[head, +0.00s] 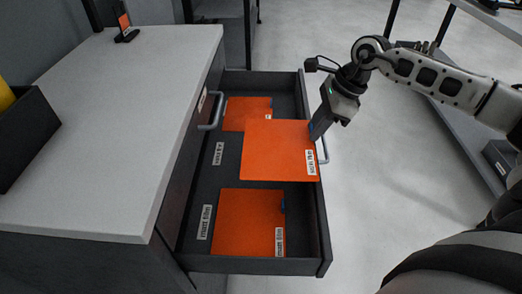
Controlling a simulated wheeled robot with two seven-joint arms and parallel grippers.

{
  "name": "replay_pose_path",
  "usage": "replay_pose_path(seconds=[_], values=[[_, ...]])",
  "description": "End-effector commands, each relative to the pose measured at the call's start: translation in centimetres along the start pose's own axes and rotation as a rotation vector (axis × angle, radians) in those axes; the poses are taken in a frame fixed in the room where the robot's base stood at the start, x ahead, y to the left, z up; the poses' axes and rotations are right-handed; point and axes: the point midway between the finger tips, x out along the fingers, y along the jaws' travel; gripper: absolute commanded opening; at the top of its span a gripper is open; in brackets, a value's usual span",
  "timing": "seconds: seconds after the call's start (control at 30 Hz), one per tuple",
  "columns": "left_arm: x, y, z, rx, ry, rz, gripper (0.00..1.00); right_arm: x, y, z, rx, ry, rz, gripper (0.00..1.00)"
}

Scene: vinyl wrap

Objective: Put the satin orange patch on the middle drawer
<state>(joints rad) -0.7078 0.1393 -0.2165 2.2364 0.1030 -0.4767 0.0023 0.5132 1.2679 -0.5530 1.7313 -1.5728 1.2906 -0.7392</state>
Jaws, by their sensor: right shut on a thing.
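An open dark drawer (322,232) extends from a white-topped cabinet. Three orange patches show. One patch (280,150) is held by my right gripper (314,132), which is shut on its right edge. It hangs over the drawer's middle section and carries a small white label I cannot read clearly. A second orange patch (245,113) lies in the far section, partly covered by the held one. A third (248,222) lies in the near section. I cannot tell by sight which finish each has, or whether this drawer is the middle one. My left gripper is not in view.
White labels (217,153) mark the drawer floor. A closed drawer front with a grey handle (213,112) is above the open one. On the white countertop (110,130) stand a small orange sample holder (125,27) and a black bin (28,135).

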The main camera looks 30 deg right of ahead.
Motion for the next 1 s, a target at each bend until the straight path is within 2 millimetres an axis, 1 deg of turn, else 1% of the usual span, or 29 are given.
replay_pose_path(seconds=[0.17, 0.37, 0.4, 0.5, 0.6, 0.7, 0.87, 1.0], values=[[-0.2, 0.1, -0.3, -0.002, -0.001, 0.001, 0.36, 2.4, -2.7, 2.1, 0.004, -0.01, 0.003, 0.0], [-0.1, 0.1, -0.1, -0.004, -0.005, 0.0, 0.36, 5.9, -6.3, 4.3, 0.003, -0.006, 0.005, 0.0], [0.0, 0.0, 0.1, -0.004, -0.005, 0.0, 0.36, 7.0, -6.7, 4.2, 0.004, -0.004, 0.007, 0.0], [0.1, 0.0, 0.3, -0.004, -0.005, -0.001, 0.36, 9.3, -7.9, 4.3, 0.003, -0.003, 0.006, 0.0], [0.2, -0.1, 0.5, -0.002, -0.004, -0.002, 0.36, 10.9, -8.7, 4.5, 0.002, -0.002, 0.005, 0.0], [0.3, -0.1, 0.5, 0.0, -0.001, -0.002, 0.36, 11.6, -9.3, 4.5, 0.002, -0.002, 0.004, 0.0], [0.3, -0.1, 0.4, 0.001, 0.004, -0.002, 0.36, 12.7, -9.7, 4.6, 0.0, 0.0, 0.005, 0.0], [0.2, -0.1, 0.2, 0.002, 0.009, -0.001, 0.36, 14.5, -9.7, 3.8, 0.002, 0.001, 0.007, 0.0]])
